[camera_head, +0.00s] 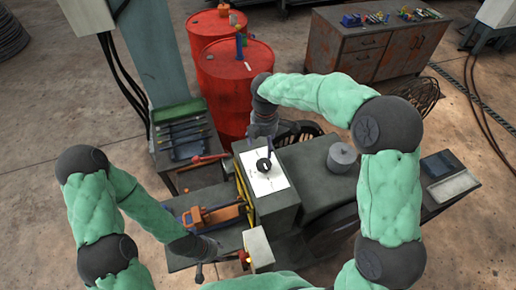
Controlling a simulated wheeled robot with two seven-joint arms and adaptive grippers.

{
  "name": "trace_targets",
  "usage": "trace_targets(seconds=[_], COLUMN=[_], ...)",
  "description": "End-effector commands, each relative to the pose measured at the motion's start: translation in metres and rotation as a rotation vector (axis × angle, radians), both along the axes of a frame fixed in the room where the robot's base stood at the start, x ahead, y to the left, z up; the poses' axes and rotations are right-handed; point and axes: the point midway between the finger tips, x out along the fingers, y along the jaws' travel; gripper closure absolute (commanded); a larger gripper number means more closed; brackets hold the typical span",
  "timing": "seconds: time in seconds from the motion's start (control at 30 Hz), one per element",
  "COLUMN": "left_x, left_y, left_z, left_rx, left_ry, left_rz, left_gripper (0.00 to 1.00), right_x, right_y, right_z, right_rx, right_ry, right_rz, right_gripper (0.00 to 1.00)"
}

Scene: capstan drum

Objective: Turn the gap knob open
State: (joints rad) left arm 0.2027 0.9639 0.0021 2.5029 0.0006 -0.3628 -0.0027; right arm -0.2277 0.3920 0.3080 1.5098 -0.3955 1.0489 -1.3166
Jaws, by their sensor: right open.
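The gap knob (263,165) is a round black knob on a white panel (271,181) on top of the dark grey machine housing. A short dark piece rises at its far edge; I cannot tell whether it is part of the knob. My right gripper (263,132) reaches in from the upper right and points down just behind the panel. It is open and appears empty, apart from the knob; its fingertips are hard to make out. My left gripper (207,248) is low at the left, by the machine's front side, and its fingers are too small to read.
A green tool tray (178,112) and red drums (236,85) stand behind. A cabinet (372,45) is farther back.

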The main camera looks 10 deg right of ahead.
Motion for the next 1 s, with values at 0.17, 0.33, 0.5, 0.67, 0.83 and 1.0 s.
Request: trace_targets(seconds=[0.17, 0.33, 0.5, 0.67, 0.83, 1.0], left_x=[-0.001, -0.001, 0.0, 0.0, 0.0, 0.0], left_y=[0.0, 0.0, 0.0, 0.0, 0.0, 0.0], left_z=[0.002, 0.006, 0.01, 0.012, 0.014, 0.014], left_rx=[-0.001, 0.0, 0.0, 0.0, 0.0, 0.0], left_ry=[0.003, 0.001, 0.001, 0.001, 0.001, 0.001], left_rz=[-0.001, 0.0, 0.0, 0.0, 0.0, 0.0], left_gripper=[0.6, 0.6, 0.6, 0.6, 0.6, 0.6], right_x=[-0.001, -0.001, -0.001, -0.001, -0.001, -0.001], right_y=[-0.001, 0.0, 0.0, 0.0, 0.0, 0.0], right_z=[-0.014, -0.042, -0.072, -0.093, -0.105, -0.108], right_rx=[-0.002, -0.001, -0.001, 0.0, 0.0, 0.0], right_ry=[0.004, 0.006, 0.005, 0.002, 0.001, 0.001], right_rz=[0.0, 0.001, 0.0, 0.0, -0.001, -0.001], right_gripper=[0.21, 0.21, 0.21, 0.21, 0.21, 0.21])
